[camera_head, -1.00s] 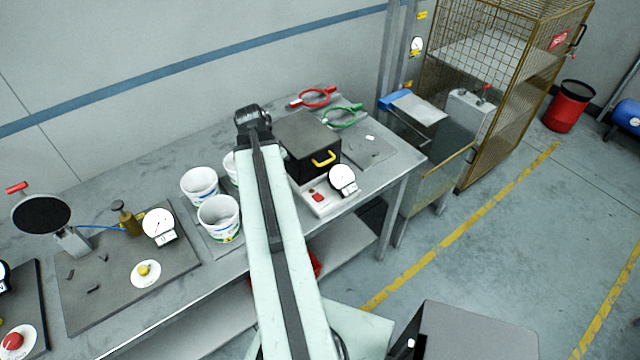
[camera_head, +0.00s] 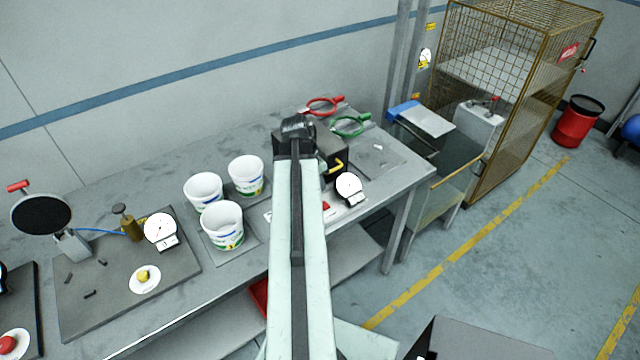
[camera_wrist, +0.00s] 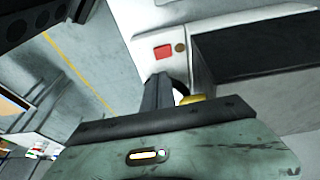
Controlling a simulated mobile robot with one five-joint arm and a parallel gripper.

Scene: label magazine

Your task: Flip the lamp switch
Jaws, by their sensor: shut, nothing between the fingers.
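A red square rocker (camera_wrist: 164,51), which looks like a switch, sits on a white base (camera_wrist: 205,28) in the wrist view. A small brown round spot lies beside it. I cannot tell whether this is the lamp switch, and no lamp is clearly seen. My gripper (camera_wrist: 158,80) is shut and empty, its dark fingers just below the red rocker in the picture; contact cannot be told. In the head view, the red rocker (camera_head: 326,206) shows partly beside my arm, which hides much of the white base. My fingers are hidden there.
A dark box (camera_head: 333,150) with a yellow handle stands behind the white base, and a round gauge (camera_head: 348,186) at its right. White tubs (camera_head: 222,226) stand left of my arm. Red and green rings (camera_head: 350,125) lie at the back.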

